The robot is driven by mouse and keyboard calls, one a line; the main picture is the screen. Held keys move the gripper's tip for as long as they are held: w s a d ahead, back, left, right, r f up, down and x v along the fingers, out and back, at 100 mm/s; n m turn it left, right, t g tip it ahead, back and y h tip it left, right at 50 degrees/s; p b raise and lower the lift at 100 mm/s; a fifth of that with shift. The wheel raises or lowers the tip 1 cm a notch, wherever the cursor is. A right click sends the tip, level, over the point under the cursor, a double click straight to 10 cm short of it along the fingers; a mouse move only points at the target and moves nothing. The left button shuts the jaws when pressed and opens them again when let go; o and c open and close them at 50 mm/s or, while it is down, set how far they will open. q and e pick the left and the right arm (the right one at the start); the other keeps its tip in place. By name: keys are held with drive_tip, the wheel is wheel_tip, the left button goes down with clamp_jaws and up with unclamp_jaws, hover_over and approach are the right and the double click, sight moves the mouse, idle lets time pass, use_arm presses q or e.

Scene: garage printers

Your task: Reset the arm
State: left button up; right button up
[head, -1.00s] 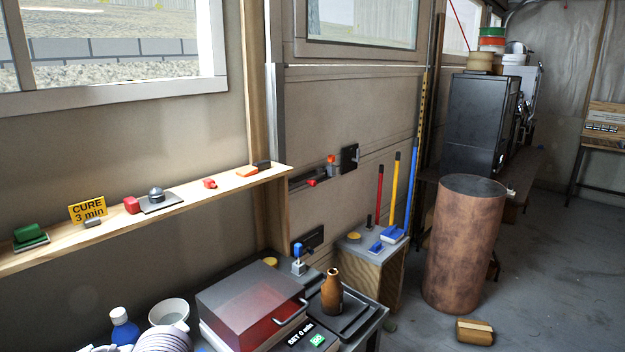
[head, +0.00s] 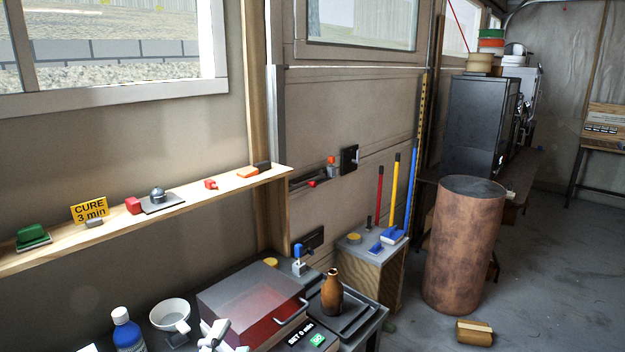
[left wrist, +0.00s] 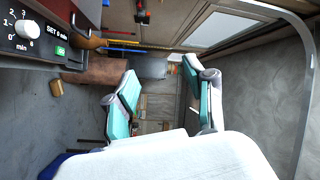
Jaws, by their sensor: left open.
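My left gripper (left wrist: 164,98) is open in the left wrist view, its two teal-padded fingers spread apart with nothing between them. In the head view only pale parts of the left gripper (head: 218,337) show at the bottom edge, in front of the red-fronted box (head: 252,303). I cannot tell there whether they touch it. The box has a grey lid and a metal handle. A "SET 0 min" panel with a green button (head: 317,340) sits beside it and also shows in the left wrist view (left wrist: 60,51), with a dial. My right gripper is not in view.
A brown bottle (head: 332,295) stands on a dark tray (head: 361,318) right of the box. A shelf (head: 190,204) runs along the wall. A brown drum (head: 465,245) stands on open floor.

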use_arm(q)
drive_tip(key=s+a+f+n+g+y, duration=0.2)
drive_tip(key=s+a+f+n+g, duration=0.15)
drive_tip(key=f, duration=0.45)
drive_tip(key=s+a+f+n+g+y, duration=0.25)
drive_tip(key=s+f+n+g, duration=0.2)
drive_tip(key=f, duration=0.35)
drive_tip(key=s+a+f+n+g+h, duration=0.1)
drive_tip(key=s+a+f+n+g, duration=0.1)
drive_tip(key=s+f+n+g, duration=0.75)
drive_tip(key=s+f+m+t, duration=0.1)
drive_tip(key=s+f+m, duration=0.1)
drive_tip(key=f, duration=1.1)
drive_tip(key=s+f+m+t, duration=0.1)
drive_tip(key=s+f+m, duration=0.15)
drive_tip(key=f, duration=0.95)
drive_tip(key=s+a+f+g, duration=0.1)
drive_tip(key=s+a+f, duration=0.1)
drive_tip(key=s+f, duration=1.5)
drive_tip(key=shift+a+f+g, duration=0.15)
drive_tip(key=shift+a+g, duration=0.15)
drive_tip(key=shift+g, duration=0.05)
